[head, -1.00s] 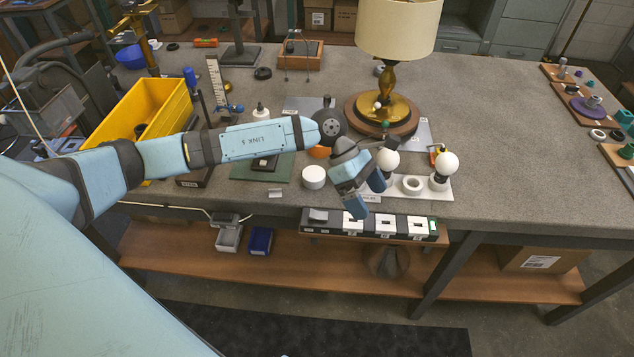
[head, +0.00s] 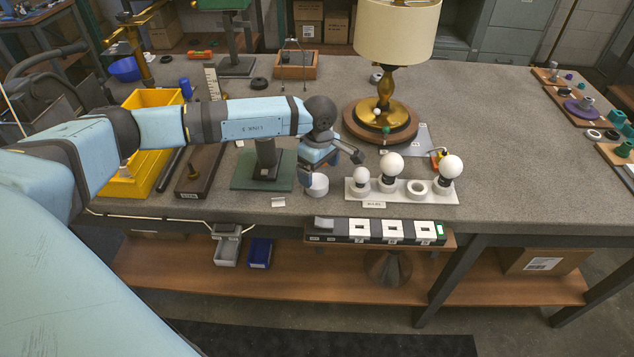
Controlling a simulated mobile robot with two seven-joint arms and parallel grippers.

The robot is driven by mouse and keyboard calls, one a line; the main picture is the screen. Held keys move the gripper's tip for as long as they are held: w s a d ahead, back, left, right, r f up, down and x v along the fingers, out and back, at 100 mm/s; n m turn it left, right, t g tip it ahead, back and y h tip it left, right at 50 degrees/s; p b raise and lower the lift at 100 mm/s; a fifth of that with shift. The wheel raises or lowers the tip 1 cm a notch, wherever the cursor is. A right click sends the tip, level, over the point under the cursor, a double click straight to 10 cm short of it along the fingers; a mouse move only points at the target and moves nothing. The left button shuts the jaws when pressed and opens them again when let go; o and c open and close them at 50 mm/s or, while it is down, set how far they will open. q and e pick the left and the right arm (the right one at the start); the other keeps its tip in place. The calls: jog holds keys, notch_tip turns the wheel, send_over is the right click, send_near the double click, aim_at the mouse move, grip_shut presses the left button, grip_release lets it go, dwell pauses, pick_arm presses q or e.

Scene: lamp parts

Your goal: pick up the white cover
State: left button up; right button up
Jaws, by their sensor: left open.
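A small white round piece (head: 317,187), which looks like the white cover, sits on the grey bench near its front edge. It is right of the dark green base plate (head: 262,183) and left of the white bulb board. My left gripper (head: 318,179) is open and points down directly over the white piece, hiding its upper part. I cannot tell whether the fingers touch it. My right gripper is not in view.
The white board (head: 400,196) with several bulbs and a white ring stands close to the right. A lamp (head: 385,90) with a cream shade stands behind. A yellow bin (head: 150,165) is at the left. The bench's right half is mostly clear.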

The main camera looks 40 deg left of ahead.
aim_at(317, 180)
pick_arm(q)
jog(key=shift+a+f+p, duration=0.15)
jog(key=shift+f, duration=1.25)
jog(key=shift+a+f+p, duration=0.15)
jog(key=shift+f, duration=1.2)
jog(key=c, duration=1)
jog(key=shift+r, duration=0.15)
